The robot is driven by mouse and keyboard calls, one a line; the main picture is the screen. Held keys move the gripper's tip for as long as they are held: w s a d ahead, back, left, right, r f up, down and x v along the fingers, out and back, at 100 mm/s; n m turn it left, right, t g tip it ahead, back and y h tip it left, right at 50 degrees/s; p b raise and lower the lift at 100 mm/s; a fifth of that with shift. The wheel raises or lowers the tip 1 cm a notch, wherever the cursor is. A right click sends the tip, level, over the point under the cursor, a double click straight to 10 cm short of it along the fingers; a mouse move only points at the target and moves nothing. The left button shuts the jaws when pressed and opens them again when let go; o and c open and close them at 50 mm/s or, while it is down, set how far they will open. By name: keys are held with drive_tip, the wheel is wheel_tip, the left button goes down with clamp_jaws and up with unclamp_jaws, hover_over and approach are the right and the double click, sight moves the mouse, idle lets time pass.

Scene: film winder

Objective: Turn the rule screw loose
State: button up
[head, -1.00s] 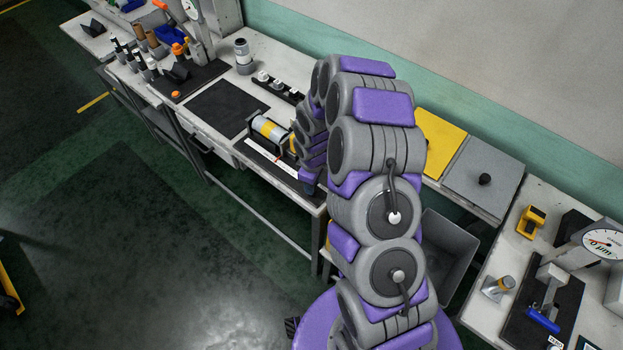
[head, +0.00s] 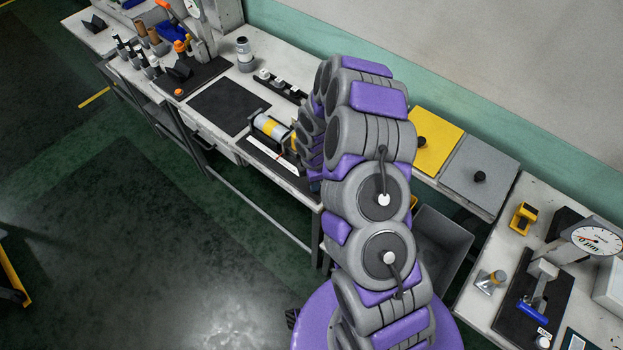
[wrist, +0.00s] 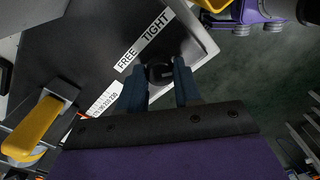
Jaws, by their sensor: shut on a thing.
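In the wrist view, the rule screw is a small dark knob (wrist: 159,73) on a dark plate, beside a white label (wrist: 145,40) reading "FREE" and "TIGHT". My gripper (wrist: 159,82) has its two dark blue fingers shut on either side of the knob. A white rule strip (wrist: 103,101) with printed digits lies just left of the fingers. In the head view, the winder (head: 270,128) with its yellow band stands on the bench, with the white rule (head: 272,158) in front of it. My arm hides the screw and gripper there.
A yellow lever-like part (wrist: 33,125) stands left of the gripper in the wrist view. In the head view, a dark mat (head: 229,106) lies left of the winder, and a yellow panel (head: 437,145) and grey bin (head: 440,250) are right of my arm.

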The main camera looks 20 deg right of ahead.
drive_tip(key=shift+d, duration=0.1)
idle(0.4)
drive_tip(key=o, duration=1)
drive_tip(key=shift+d, duration=0.25)
drive_tip(key=shift+o, duration=0.2)
drive_tip(key=shift+a, duration=0.1)
drive_tip(key=shift+a+r, duration=0.1)
drive_tip(key=shift+r, duration=0.05)
wheel_tip(320, 180, up, 17)
